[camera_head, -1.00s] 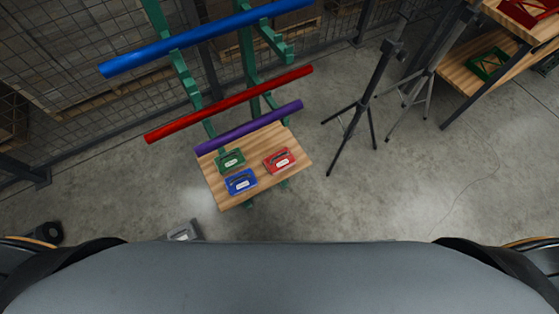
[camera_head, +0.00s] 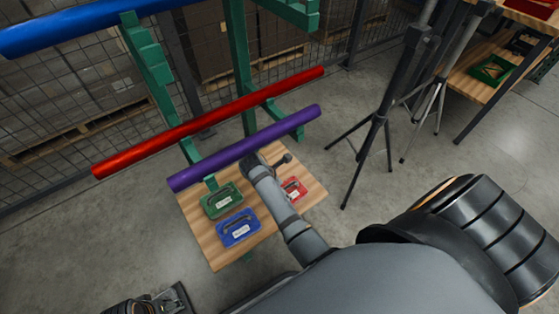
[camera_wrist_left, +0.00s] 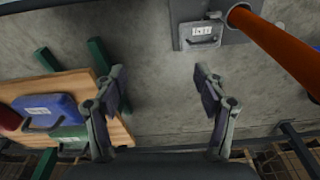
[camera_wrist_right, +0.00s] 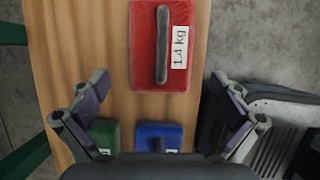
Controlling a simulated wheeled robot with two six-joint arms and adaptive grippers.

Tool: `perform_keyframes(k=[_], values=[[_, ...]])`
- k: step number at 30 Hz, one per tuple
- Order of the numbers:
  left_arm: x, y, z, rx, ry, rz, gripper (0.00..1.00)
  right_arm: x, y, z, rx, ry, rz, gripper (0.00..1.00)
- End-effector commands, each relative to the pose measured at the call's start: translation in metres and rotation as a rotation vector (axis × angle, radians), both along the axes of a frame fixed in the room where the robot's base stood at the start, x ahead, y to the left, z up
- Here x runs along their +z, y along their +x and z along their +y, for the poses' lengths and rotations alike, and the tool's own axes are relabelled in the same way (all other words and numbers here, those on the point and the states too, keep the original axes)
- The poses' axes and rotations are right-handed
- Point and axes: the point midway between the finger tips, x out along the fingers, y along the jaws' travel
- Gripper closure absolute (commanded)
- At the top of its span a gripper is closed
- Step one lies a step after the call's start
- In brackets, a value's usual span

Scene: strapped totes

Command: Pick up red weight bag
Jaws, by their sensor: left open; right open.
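The red weight bag (camera_head: 293,189) lies on a wooden board (camera_head: 203,241), partly hidden by my right arm in the head view. The right wrist view shows it clearly (camera_wrist_right: 145,45), with a dark handle along its middle and a "1.4 kg" label. My right gripper (camera_wrist_right: 160,85) is open and empty above the board; the bag lies beyond its fingertips in that view. My right gripper also shows in the head view (camera_head: 266,161), near the purple bar. My left gripper (camera_wrist_left: 159,85) is open and empty above the floor, beside the board.
A green bag (camera_head: 222,200) and a blue bag (camera_head: 238,229) share the board. Purple (camera_head: 245,148), red (camera_head: 205,123) and blue (camera_head: 85,24) bars hang on a green rack behind. Tripod stands (camera_head: 380,120) are at right. A grey bag (camera_wrist_left: 200,33) lies low beside the board.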

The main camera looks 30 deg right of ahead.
Motion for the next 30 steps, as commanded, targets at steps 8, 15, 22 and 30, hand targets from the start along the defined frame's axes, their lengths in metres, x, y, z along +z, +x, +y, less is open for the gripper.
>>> perform_keyframes(k=[8, 15, 22, 30], values=[[0.032, -0.005, -0.007, -0.010, -0.012, 0.001, 0.28, -0.021, 0.000, -0.009, -0.002, 0.000, -0.001, 0.00], [0.011, -0.003, -0.012, -0.014, -0.036, -0.052, 0.28, -0.044, 0.000, -0.019, -0.003, -0.001, -0.001, 0.00], [-0.007, 0.004, -0.021, -0.015, -0.072, -0.153, 0.28, -0.069, 0.000, -0.031, -0.002, 0.001, -0.002, 0.00], [-0.006, 0.005, -0.021, -0.015, -0.074, -0.160, 0.28, -0.068, 0.000, -0.031, -0.003, 0.002, -0.002, 0.05]])
